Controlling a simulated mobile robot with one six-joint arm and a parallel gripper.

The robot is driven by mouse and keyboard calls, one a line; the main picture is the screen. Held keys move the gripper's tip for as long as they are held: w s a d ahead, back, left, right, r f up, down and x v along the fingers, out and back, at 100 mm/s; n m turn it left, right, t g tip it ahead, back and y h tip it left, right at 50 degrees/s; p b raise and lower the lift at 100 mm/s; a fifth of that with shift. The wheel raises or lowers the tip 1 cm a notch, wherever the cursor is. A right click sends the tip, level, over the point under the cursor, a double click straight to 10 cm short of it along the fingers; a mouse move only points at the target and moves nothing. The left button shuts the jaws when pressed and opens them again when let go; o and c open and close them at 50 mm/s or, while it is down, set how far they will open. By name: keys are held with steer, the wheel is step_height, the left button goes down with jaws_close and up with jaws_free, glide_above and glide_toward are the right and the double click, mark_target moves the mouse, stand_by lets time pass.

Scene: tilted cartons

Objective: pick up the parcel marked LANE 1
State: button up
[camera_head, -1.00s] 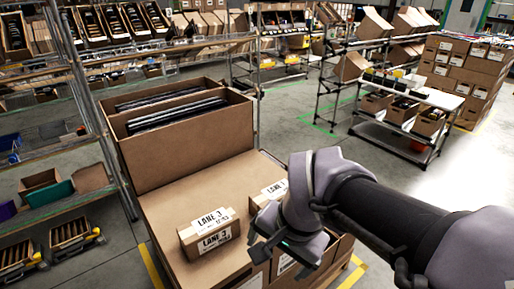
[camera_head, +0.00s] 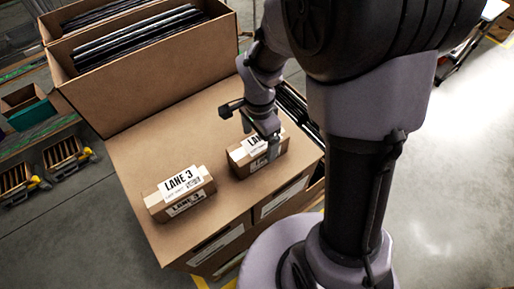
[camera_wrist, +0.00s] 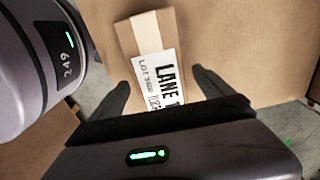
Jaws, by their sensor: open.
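The LANE 1 parcel (camera_head: 257,157) is a small brown carton with a white label, on the right part of a large carton top (camera_head: 150,140). In the wrist view the parcel (camera_wrist: 135,38) shows pale tape and a label reading LANE 1, its lower end hidden by my gripper. My gripper (camera_head: 250,120) is open above the parcel in the head view. In the wrist view my gripper's fingers (camera_wrist: 163,84) stand either side of the labelled end. I cannot tell whether they touch it. A similar parcel marked LANE 3 (camera_head: 180,192) lies to the left.
A tall open carton (camera_head: 150,62) holding dark flat items stands behind the parcels. Dark items fill an open box (camera_head: 299,108) at the right edge. Bare carton top lies between the two parcels. Shelving with bins (camera_head: 40,150) stands at left.

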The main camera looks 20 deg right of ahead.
step_height(320, 180, down, 5)
steer(key=shift+a+f+b, duration=0.15)
steer(key=shift+b, duration=1.1)
steer(key=shift+c, duration=0.6)
steer(key=c, duration=1.7)
